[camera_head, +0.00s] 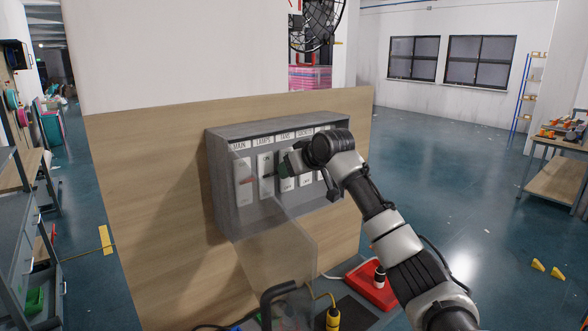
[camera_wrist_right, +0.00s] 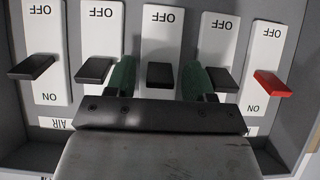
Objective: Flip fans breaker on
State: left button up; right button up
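The grey breaker box (camera_head: 229,206) is mounted on a wooden panel, with labels MAIN, LAMPS, FANS and others along its top. The fans breaker is the middle one; its white plate and black lever (camera_wrist_right: 160,75) show in the right wrist view, where the lettering is upside down. My right gripper (camera_head: 287,170) is at this breaker. In the wrist view its two green fingers (camera_wrist_right: 159,82) are apart, one on each side of the black lever. Contact with the lever cannot be told. In the head view my gripper and wrist partly hide the switch. My left gripper is not in view.
The box's transparent cover (camera_head: 277,245) hangs open below it. Black levers flank the middle one; the main breaker's lever (camera_wrist_right: 271,83) is red. A red object (camera_head: 372,288) lies low behind my right arm. Open floor (camera_head: 460,190) lies to the right.

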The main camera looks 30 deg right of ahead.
jog(key=shift+s+r, duration=0.1)
jog(key=shift+s, duration=0.15)
jog(key=b+v, duration=0.5)
jog(key=v, duration=0.5)
jog(key=shift+r, duration=0.15)
